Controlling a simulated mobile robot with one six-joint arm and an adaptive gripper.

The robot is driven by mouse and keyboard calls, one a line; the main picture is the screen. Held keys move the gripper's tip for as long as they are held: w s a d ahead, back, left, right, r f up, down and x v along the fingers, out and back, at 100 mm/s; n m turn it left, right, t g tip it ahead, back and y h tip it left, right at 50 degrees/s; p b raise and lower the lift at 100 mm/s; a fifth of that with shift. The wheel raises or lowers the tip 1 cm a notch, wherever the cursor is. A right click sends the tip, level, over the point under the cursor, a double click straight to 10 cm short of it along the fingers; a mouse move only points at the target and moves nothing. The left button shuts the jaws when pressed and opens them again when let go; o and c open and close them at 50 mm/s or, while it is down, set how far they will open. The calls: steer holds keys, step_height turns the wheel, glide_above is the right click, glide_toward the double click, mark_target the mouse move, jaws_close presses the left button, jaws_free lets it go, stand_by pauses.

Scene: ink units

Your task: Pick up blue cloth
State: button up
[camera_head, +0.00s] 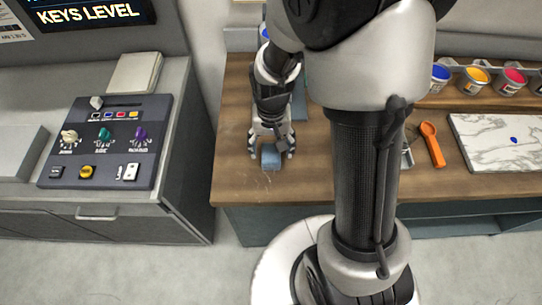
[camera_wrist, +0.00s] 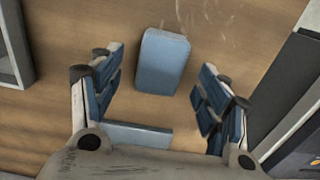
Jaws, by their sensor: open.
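The blue cloth (camera_wrist: 162,62) looks like a small folded block with rounded corners, lying on the wooden worktop. In the head view the cloth (camera_head: 270,158) shows near the front left edge of the worktop. My gripper (camera_head: 271,153) is right above it, fingers pointing down. In the wrist view my gripper (camera_wrist: 160,85) is open, with one blue-padded finger on each side. The cloth lies between and slightly beyond the fingers, with visible gaps on both sides. The fingers do not appear to touch it.
The worktop (camera_head: 232,180) also holds an orange scoop-like tool (camera_head: 432,144), a marble slab (camera_head: 508,142) and several paint pots (camera_head: 477,80) at right. A grey cabinet with a knobbed control panel (camera_head: 106,141) stands at left. Worktop around the cloth is mostly bare.

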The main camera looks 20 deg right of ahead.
mark_target(271, 152)
step_height(271, 152, down, 4)
steer(key=shift+w+r+b, duration=0.1)
steer(key=shift+r+b, duration=0.1)
steer(key=shift+b, duration=0.35)
steer(key=shift+c, duration=0.5)
steer(key=c, duration=0.9)
steer(key=shift+o, duration=0.2)
steer(key=shift+r, duration=0.15)
step_height(271, 152, up, 20)
steer(key=p, duration=0.6)
